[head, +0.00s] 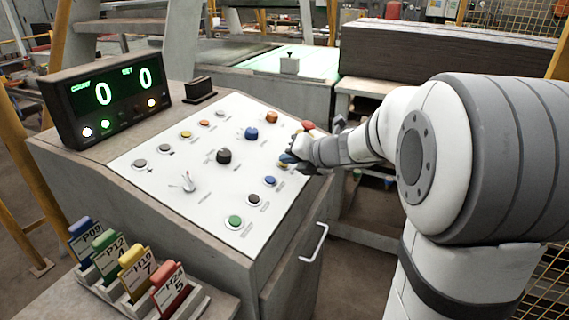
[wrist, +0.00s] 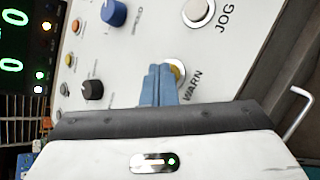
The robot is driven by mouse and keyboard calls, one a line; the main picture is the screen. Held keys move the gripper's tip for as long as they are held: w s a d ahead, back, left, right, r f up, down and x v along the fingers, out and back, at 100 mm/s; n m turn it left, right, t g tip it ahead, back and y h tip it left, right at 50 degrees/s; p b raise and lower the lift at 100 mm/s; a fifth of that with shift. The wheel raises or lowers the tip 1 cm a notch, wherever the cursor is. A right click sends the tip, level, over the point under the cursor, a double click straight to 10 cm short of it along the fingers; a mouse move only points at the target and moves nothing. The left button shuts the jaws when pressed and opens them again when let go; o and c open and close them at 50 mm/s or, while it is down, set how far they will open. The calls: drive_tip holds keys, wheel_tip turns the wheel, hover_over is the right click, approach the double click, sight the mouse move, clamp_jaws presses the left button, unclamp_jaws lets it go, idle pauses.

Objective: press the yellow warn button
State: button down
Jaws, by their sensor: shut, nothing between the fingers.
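The yellow warn button (wrist: 179,72) shows in the wrist view as a yellow cap in a pale ring, beside the word WARN on the white panel. My gripper (wrist: 160,70) is shut and empty, its blue fingertips together. The fingers overlap the left part of the button and hide some of it. I cannot tell whether they touch it. In the head view my gripper (head: 288,158) is low over the right side of the panel (head: 205,195), and the warn button is mostly hidden by it.
A blue knob (head: 251,133), a black knob (head: 224,156), a blue button (head: 269,181) and a green button (head: 235,220) sit on the sloped panel. A display (head: 105,100) reads 0 and 0. Coloured tags (head: 133,270) stand at the front left. A handle (head: 314,243) sticks out below the panel.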

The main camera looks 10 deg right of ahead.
drive_tip(key=shift+r, duration=0.1)
drive_tip(key=shift+d+r+p, duration=0.15)
drive_tip(key=shift+r+p, duration=0.5)
drive_tip(key=shift+p, duration=0.25)
drive_tip(key=r+p, duration=0.3)
drive_tip(key=s+d+r+p, duration=0.1)
drive_tip(key=p, duration=0.1)
drive_tip(key=shift+d+r, duration=0.1)
drive_tip(key=shift+r, duration=0.3)
